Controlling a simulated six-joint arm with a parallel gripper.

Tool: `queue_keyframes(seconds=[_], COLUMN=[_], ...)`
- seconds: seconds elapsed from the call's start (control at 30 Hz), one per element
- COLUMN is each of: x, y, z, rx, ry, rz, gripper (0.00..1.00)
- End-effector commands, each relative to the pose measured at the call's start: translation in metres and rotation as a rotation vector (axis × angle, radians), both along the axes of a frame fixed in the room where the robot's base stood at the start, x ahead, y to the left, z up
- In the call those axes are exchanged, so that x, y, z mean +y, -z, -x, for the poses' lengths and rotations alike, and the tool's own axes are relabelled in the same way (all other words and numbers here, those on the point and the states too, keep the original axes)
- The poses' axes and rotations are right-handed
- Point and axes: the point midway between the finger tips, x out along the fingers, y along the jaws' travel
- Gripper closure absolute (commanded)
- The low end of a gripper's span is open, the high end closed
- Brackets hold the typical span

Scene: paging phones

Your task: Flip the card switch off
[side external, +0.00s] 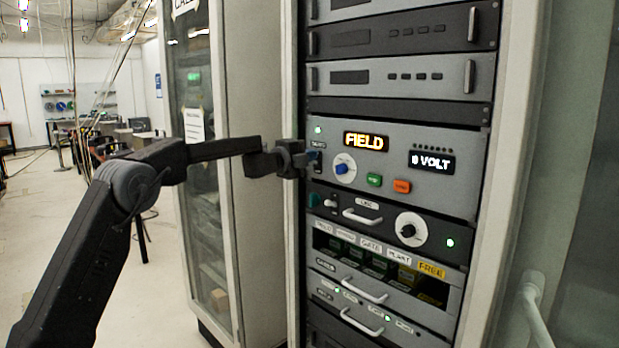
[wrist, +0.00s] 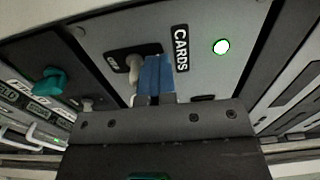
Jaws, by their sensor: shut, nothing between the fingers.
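The card switch (wrist: 134,66) is a pale toggle lever on the grey panel, beside the black CARDS label (wrist: 181,48). A lit green lamp (wrist: 221,46) sits on the same panel past the label. My gripper (wrist: 156,78) is shut, its blue fingertips close together and empty. In the wrist view the tips are just beside the lever, on its CARDS label side; I cannot tell if they touch it. In the side external view my gripper (side external: 312,157) is at the panel's left edge, below the CARDS label (side external: 318,144), and hides the lever. The lever's set position is unclear.
A blue knob (side external: 342,168), a green button (side external: 374,180) and an orange button (side external: 402,186) are right of my gripper. Below are a teal knob (side external: 314,199), a small pale toggle (side external: 330,203) and a drawer handle (side external: 362,216). The display (side external: 365,141) reads FIELD.

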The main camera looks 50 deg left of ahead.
Motion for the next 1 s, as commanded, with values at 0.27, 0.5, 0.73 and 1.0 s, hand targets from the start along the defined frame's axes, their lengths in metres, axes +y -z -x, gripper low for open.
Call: queue_keyframes(seconds=[0.27, 0.5, 0.73, 1.0], x=[-0.002, -0.003, -0.004, -0.004], y=[0.023, 0.030, 0.037, 0.041], z=[-0.003, -0.003, -0.004, -0.004], rx=[0.024, 0.025, 0.025, 0.026], ry=[0.000, 0.002, 0.003, 0.002], rz=[0.006, 0.008, 0.008, 0.006], gripper=[1.00, 1.00, 1.00, 1.00])
